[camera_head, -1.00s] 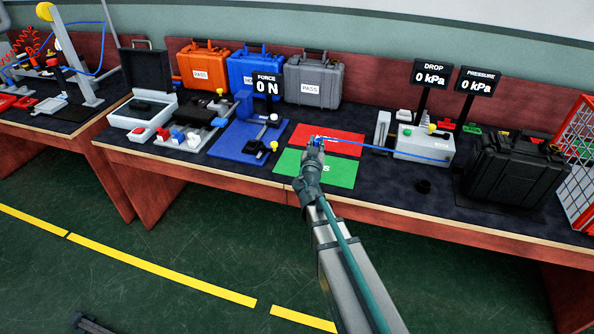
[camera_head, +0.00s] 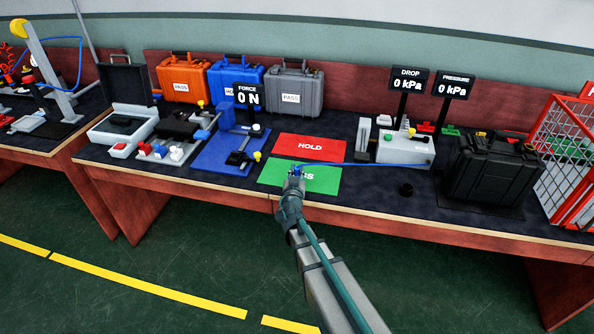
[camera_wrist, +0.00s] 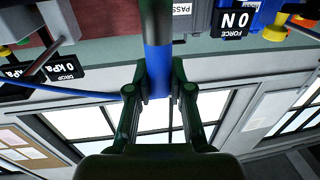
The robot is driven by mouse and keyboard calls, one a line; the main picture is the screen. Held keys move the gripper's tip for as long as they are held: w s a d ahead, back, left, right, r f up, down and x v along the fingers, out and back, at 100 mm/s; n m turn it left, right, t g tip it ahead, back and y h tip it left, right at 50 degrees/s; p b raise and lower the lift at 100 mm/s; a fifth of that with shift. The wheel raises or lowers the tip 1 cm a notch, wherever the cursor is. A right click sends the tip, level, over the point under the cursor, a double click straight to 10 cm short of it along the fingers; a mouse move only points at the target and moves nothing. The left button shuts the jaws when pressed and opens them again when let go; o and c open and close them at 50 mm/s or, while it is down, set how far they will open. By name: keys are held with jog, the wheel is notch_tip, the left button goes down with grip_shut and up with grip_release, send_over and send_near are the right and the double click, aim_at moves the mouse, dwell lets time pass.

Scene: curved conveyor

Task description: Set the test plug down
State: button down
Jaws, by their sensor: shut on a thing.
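My gripper (camera_head: 294,176) is over the green mat (camera_head: 325,180), which has partly covered white lettering. It is shut on the blue test plug (camera_head: 298,168), only a bit of which shows in the head view. In the wrist view my gripper (camera_wrist: 160,92) has both fingers against the sides of the blue plug (camera_wrist: 157,62), a cylinder passing between them. A thin blue hose (camera_head: 365,164) runs from the plug right to the grey tester box (camera_head: 400,150). Whether the plug touches the mat cannot be told.
A red HOLD mat (camera_head: 310,148) lies behind the green one. A blue fixture (camera_head: 225,150) stands left. A small black ring (camera_head: 406,189) and a black case (camera_head: 490,172) are right. DROP (camera_head: 410,79) and PRESSURE (camera_head: 455,86) displays read 0 kPa.

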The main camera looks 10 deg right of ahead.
jog(key=shift+f+b, duration=0.15)
jog(key=shift+b, duration=0.3)
jog(key=c, duration=1.1)
grip_release()
jog(key=shift+o, duration=0.2)
